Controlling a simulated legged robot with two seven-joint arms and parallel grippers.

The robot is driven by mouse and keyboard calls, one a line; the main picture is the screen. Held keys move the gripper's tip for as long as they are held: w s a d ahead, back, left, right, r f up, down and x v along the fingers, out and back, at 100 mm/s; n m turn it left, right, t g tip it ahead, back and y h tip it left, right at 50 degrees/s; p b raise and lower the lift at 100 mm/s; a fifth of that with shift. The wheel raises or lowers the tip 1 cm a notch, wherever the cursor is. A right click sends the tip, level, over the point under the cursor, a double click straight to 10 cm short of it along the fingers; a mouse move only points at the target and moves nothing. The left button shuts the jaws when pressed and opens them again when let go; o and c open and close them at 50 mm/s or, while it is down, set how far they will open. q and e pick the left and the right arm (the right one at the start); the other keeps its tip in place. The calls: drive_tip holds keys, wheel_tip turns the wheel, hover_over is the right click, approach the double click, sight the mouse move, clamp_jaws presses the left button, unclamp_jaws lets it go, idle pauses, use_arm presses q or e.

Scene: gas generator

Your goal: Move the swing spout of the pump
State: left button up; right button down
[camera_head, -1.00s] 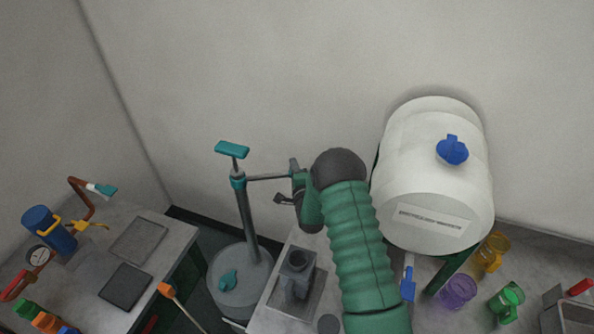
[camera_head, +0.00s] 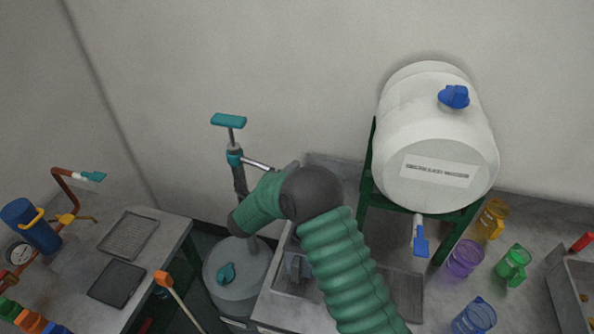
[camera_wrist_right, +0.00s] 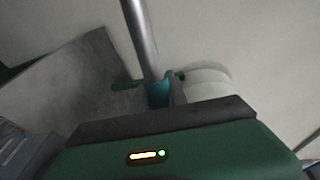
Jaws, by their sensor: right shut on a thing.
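The pump (camera_head: 239,180) is a grey upright column with a teal T-handle (camera_head: 229,121) on top and a teal collar below it. It stands on a round grey drum (camera_head: 237,278). Its swing spout (camera_head: 258,164) is a thin grey tube running right from the collar; its outer end is hidden behind my right arm. In the right wrist view a grey tube (camera_wrist_right: 140,38) meets a teal part just beyond the gripper body. My right gripper (camera_wrist_right: 154,88) is shut on the spout; its fingers are mostly hidden in the head view. My left gripper is out of view.
A white tank (camera_head: 437,130) on a green stand is right of my arm. Coloured jugs (camera_head: 465,258) stand on the right counter. A left bench (camera_head: 170,235) holds a blue cylinder and copper piping. An orange-tipped rod (camera_head: 163,279) rises near the drum.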

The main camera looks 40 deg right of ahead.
drive_tip(key=a+g, duration=0.1)
drive_tip(key=s+a+m+g+b, duration=0.1)
drive_tip(key=s+a, duration=0.1)
drive_tip(key=shift+a+f+m+g+h+b, duration=0.3)
drive_tip(key=shift+m+g+h, duration=0.1)
drive_tip(key=shift+a, duration=0.25)
drive_tip(key=c, duration=1.5)
unclamp_jaws()
drive_tip(key=shift+o, duration=0.9)
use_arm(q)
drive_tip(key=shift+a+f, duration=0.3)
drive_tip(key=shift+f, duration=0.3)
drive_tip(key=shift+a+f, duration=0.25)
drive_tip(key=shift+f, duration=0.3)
use_arm(e)
drive_tip(key=shift+w+r, duration=0.1)
drive_tip(key=shift+r, duration=0.05)
